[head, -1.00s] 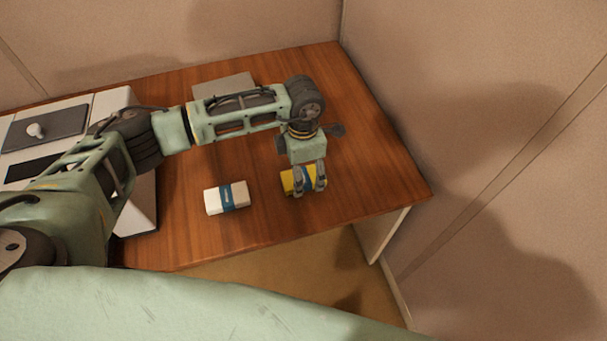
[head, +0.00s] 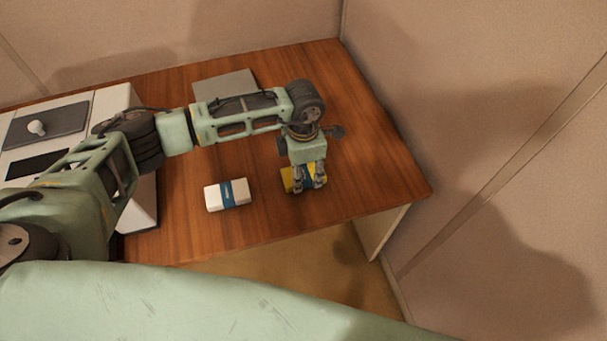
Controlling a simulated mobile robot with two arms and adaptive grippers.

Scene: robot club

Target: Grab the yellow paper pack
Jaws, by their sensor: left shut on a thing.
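The yellow paper pack (head: 288,182) with a blue band is near the front right of the wooden desk in the head view. My left gripper (head: 309,188) points down over it and is shut on it, with the fingers across the blue band. The fingers hide part of the pack. I cannot tell whether the pack is clear of the desk top. My right gripper is not in the view.
A white paper pack (head: 214,197) with a blue band lies left of the yellow one on the desk (head: 255,224). A grey flat item (head: 224,84) lies at the back. White equipment (head: 145,208) stands at the left. Walls close off the back and right.

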